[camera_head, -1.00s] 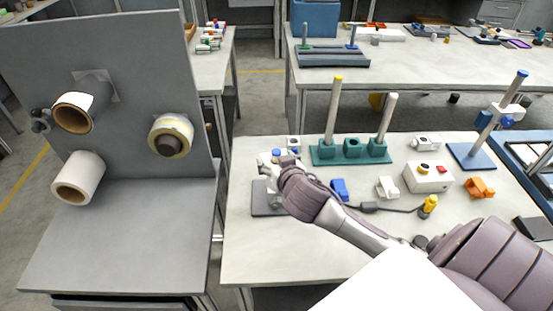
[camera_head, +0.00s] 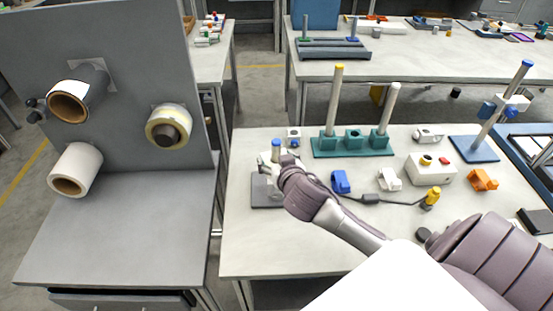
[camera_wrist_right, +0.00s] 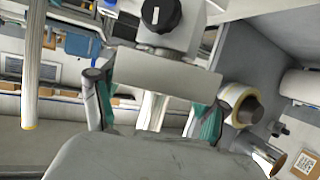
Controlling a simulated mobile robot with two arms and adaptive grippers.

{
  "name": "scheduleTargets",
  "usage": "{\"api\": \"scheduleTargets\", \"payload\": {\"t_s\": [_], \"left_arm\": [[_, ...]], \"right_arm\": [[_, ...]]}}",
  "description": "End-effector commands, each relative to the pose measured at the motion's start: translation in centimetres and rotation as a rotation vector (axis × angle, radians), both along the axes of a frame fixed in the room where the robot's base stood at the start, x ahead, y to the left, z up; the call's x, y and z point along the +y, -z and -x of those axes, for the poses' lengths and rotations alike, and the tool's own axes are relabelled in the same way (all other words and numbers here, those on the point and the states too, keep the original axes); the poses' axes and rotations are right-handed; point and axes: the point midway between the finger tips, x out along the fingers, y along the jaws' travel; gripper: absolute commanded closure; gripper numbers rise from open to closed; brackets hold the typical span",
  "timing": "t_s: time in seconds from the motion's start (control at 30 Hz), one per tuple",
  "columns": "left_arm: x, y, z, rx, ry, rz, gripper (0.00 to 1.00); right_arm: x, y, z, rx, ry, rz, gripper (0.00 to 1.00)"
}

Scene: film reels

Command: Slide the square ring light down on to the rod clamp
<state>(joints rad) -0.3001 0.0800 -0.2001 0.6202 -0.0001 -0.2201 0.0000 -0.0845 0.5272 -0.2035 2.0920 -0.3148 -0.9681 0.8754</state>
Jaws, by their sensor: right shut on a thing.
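My right gripper (camera_wrist_right: 155,105) has its two teal-padded fingers on either side of a pale grey block, the square ring light (camera_wrist_right: 165,72). The wrist view is upside down. A pale upright rod (camera_wrist_right: 152,112) runs through or behind the light; its blue tip (camera_head: 276,143) stands clear above the gripper in the head view. The rod clamp (camera_wrist_right: 178,36), pale with a black knob, is directly below the light. They look very close; I cannot tell if they touch. The rod stands on a dark grey base (camera_head: 264,196). The gripper hides most of the light in the head view. My left gripper is out of view.
A teal block (camera_head: 352,148) with two tall rods stands to the right. A blue part (camera_head: 341,182), a white part (camera_head: 389,179), a button box (camera_head: 430,168) and a blue stand (camera_head: 474,150) are also there. The front left of the table is clear.

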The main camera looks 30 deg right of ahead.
Motion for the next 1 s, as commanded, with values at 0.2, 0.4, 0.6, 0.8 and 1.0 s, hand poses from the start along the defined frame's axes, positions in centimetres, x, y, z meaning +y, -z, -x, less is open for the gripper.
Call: {"api": "scheduleTargets", "payload": {"t_s": [0.2, 0.4, 0.6, 0.8, 1.0], "left_arm": [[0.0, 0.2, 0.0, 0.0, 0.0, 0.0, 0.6], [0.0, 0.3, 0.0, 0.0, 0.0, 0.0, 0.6], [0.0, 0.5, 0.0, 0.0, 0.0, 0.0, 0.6], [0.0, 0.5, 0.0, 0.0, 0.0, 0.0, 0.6], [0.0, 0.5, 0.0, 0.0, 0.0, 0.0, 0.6]], "right_arm": [[0.0, 0.3, 0.0, 0.0, 0.0, -0.001, 0.67], [0.0, 0.7, 0.0, 0.0, 0.001, -0.001, 0.67], [0.0, 1.1, 0.0, 0.001, 0.001, -0.001, 0.67], [0.0, 1.2, 0.1, 0.004, 0.0, -0.001, 0.67], [0.0, 1.3, 0.1, 0.005, 0.001, -0.001, 0.02]]}}
